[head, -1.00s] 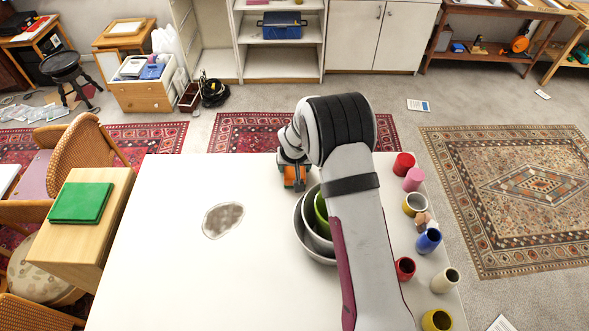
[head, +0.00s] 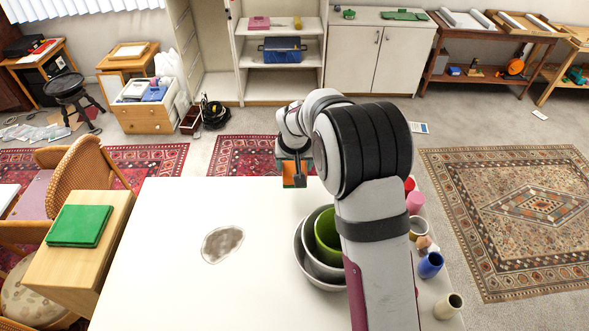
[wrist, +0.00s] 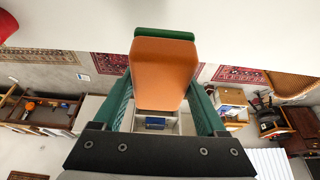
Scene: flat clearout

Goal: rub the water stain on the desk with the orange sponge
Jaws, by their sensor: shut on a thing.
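The water stain (head: 222,244) is a grey-brown blotch with a pale outline on the white desk (head: 160,270), left of centre in the head view. My gripper (head: 294,172) is above the far edge of the desk, to the right of and beyond the stain. It is shut on the orange sponge (wrist: 163,70), which has a green layer along one edge and fills the middle of the wrist view between the green fingers. In the head view only a small orange part of the sponge (head: 288,181) shows below my gripper. The sponge is apart from the stain.
Nested bowls with a green one (head: 327,235) stand on the desk right of the stain, close to my arm. Several cups, including a blue one (head: 430,265), line the right edge. The desk around the stain is clear. A green book (head: 79,226) lies on a side cabinet at left.

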